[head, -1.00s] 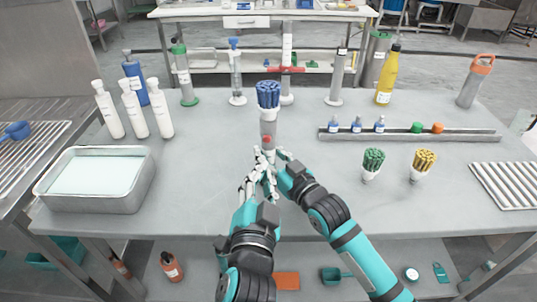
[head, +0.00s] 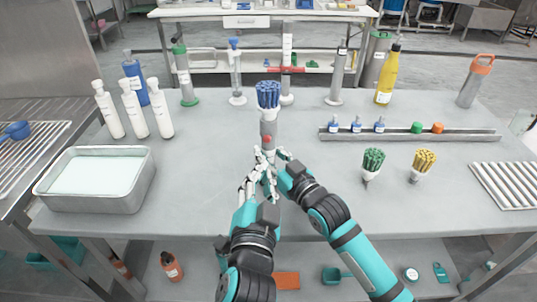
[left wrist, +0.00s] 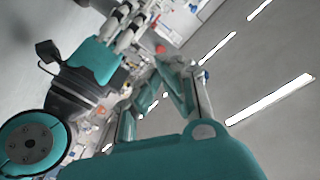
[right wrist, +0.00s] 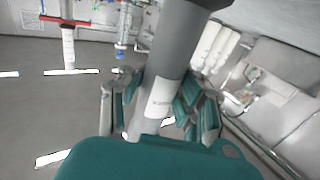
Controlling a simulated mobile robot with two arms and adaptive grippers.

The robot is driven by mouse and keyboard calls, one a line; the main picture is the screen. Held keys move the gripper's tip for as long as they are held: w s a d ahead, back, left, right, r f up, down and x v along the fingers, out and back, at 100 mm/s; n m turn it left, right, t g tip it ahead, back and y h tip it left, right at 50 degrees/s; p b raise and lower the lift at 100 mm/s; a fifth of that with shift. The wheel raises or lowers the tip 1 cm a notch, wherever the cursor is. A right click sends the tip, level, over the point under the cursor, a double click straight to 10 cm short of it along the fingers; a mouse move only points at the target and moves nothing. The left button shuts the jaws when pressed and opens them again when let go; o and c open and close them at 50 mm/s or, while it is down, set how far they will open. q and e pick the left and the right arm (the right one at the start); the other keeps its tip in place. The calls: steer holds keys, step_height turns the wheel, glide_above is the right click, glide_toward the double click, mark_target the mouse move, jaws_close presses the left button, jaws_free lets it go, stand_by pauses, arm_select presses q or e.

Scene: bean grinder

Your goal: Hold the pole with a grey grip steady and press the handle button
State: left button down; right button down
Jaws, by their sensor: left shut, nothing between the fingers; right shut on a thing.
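A pole with a grey grip (head: 268,127) stands upright in the middle of the table, with blue bristle-like pieces on top and a red button (head: 267,139) on its front. My right gripper (head: 279,160) is shut around its lower part; the right wrist view shows the grey shaft with a white label (right wrist: 160,95) between the fingers. My left gripper (head: 262,160) is shut and empty, close in front of the pole and just below the button. A small red spot, probably the button, shows in the left wrist view (left wrist: 160,48). The hands overlap and hide the pole's lower end.
A metal tray (head: 145,195) and white bottles (head: 132,107) stand at left. Green (head: 373,160) and yellow (head: 424,160) brush-like items stand at right, before a long rack (head: 460,136) with small bottles. Tall cylinders line the back. The table around the pole is clear.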

mark_target(263, 148)
arm_select(q)
steer(key=shift+w+r+m+h, duration=0.1)
steer(key=shift+w+m+h, duration=0.45)
steer(key=shift+w+h, duration=1.3)
steer(key=shift+w+r+m+h, duration=0.1)
steer(key=shift+w+m+h, duration=0.6)
steer(key=shift+h, duration=2.2)
steer(key=shift+w+r+m+h, duration=0.1)
steer(key=shift+w+m+h, duration=0.35)
steer(key=shift+w+h, duration=1.4)
steer(key=shift+s+h, duration=0.35)
steer(key=shift+h, duration=0.15)
